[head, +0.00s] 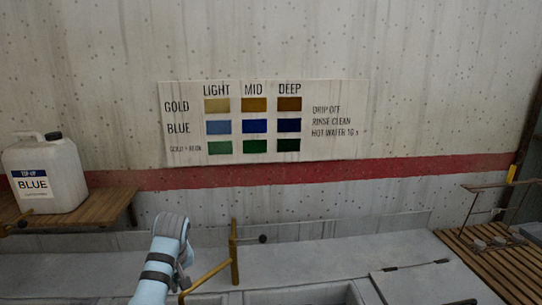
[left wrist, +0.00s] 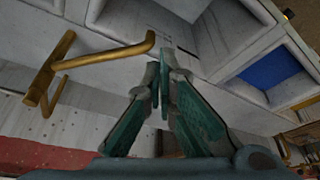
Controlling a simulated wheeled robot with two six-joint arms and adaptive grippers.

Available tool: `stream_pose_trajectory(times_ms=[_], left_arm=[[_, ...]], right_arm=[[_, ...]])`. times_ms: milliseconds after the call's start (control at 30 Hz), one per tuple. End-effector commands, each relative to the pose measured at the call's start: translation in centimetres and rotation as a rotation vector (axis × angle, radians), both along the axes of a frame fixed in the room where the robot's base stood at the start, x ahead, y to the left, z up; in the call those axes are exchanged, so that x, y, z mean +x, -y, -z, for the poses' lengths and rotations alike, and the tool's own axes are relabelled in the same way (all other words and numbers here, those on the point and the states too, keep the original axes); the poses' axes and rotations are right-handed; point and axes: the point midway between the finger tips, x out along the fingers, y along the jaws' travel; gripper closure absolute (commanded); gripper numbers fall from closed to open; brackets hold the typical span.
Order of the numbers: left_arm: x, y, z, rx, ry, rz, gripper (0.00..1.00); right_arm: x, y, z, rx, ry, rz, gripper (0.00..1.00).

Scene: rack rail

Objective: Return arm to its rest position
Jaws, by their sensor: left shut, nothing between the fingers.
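My left arm, light blue with dark bands, comes up from the bottom of the head view, left of centre. The left gripper (head: 183,280) is partly hidden behind its own wrist there. In the left wrist view the gripper (left wrist: 165,62) shows its teal-padded fingers shut at the tips, with nothing between them. The fingertips are close to the end of the brass tap's spout (left wrist: 125,52); I cannot tell whether they touch. In the head view the tap (head: 234,255) stands just right of the gripper. My right gripper is not in view.
Grey basins (head: 305,293) lie below the tap; one compartment holds blue (left wrist: 272,68). A white jug labelled BLUE (head: 48,175) stands on a wooden shelf (head: 108,207) at left. A slatted wooden rack (head: 490,262) is at right. A colour chart (head: 265,123) hangs on the wall.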

Motion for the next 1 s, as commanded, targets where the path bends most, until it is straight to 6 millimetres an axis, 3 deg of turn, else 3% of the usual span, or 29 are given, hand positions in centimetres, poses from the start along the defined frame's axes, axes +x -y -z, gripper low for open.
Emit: stream_pose_trajectory(times_ms=[133, 367, 567, 800, 1000], left_arm=[[-0.6, -0.3, 1.2, 0.0, -0.004, 0.009, 1.0], [-2.9, -0.8, 4.8, 0.003, -0.013, 0.056, 1.0], [-6.1, -1.2, 8.8, 0.011, -0.023, 0.121, 1.0], [-13.8, -1.6, 14.5, 0.033, -0.038, 0.259, 1.0], [-21.9, -1.5, 17.2, 0.056, -0.053, 0.397, 1.0]], right_arm=[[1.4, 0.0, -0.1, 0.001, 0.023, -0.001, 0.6], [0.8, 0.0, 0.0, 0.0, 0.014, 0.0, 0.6], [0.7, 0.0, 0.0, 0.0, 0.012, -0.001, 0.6], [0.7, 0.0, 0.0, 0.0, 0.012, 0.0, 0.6], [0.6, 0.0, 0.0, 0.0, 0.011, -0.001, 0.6]])
